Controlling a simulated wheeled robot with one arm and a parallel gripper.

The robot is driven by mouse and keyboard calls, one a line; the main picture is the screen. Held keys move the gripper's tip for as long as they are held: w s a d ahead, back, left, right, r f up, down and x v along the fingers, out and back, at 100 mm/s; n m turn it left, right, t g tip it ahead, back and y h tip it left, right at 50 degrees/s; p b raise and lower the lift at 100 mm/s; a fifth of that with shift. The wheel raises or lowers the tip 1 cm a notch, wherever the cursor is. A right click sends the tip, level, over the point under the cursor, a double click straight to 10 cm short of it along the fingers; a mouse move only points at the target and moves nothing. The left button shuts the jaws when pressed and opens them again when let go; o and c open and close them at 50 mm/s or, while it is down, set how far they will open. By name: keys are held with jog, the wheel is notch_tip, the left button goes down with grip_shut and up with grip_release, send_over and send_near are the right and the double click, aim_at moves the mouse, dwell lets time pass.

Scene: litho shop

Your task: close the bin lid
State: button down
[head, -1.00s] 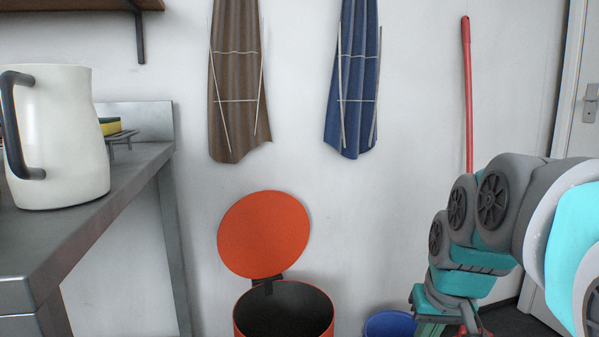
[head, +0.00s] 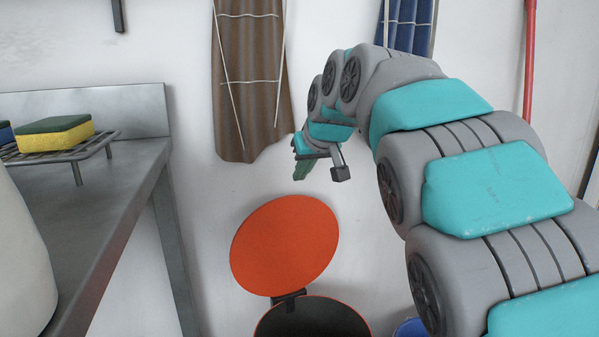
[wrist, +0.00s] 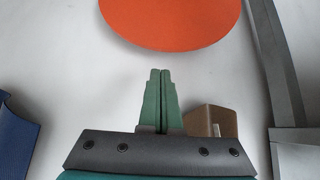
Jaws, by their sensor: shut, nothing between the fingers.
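The bin's round orange lid (head: 285,246) stands open, tilted up against the white wall, on a dark hinge at the back of the bin (head: 312,320). The bin's dark open mouth shows at the bottom of the head view; its lower body is cut off. My gripper (head: 301,169) is in the air above the lid in the picture, in front of the wall, with its green fingers pointing down. It is empty and apart from the lid. In the wrist view my shut fingers (wrist: 158,74) point toward the lid (wrist: 172,18), which shows at the top edge.
A metal table (head: 110,185) stands at left with a sponge (head: 55,134) on a rack and part of a white jug (head: 22,265). A brown apron (head: 247,90) and a blue apron (head: 408,25) hang on the wall. A blue bucket (head: 411,327) is right of the bin.

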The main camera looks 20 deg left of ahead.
aim_at(292, 197)
jog(key=x, duration=0.8)
jog(key=shift+w+f, duration=0.1)
jog(key=shift+f, duration=0.05)
